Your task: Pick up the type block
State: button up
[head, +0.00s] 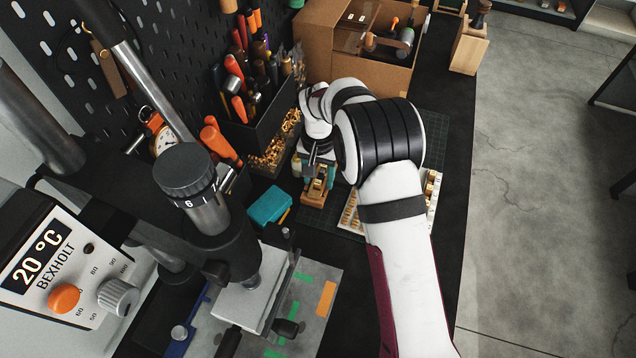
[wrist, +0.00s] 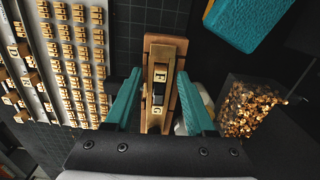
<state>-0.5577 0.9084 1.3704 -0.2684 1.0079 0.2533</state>
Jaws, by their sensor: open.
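The type block (wrist: 160,86) is brass with dark-on-pale letters, lying in a narrow wooden holder (wrist: 164,46). It also shows small in the head view (head: 317,184), partly hidden by my gripper. My gripper (wrist: 160,73) has two teal fingers, one on each side of the holder, spread apart with a gap on both sides. In the head view my gripper (head: 318,172) points down over the holder. A dark part covers some of the block's middle in the wrist view. I cannot tell the exact height of the fingertips above the holder.
A tray of brass type (wrist: 80,50) lies beside the holder. A clear bin of brass bits (wrist: 250,105) and a teal box (head: 269,206) are nearby. The stamping press (head: 190,190) stands at left. A cardboard box (head: 345,65) is behind. The dark cutting mat has some bare room.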

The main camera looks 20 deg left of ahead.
aim_at(318, 180)
grip_shut()
jog(key=shift+r, duration=0.15)
jog(key=shift+r, duration=0.35)
notch_tip(318, 180, up, 3)
jog(key=d+r, duration=1.1)
jog(key=shift+d+r, duration=0.2)
jog(key=shift+d, duration=0.15)
jog(key=shift+w, duration=0.15)
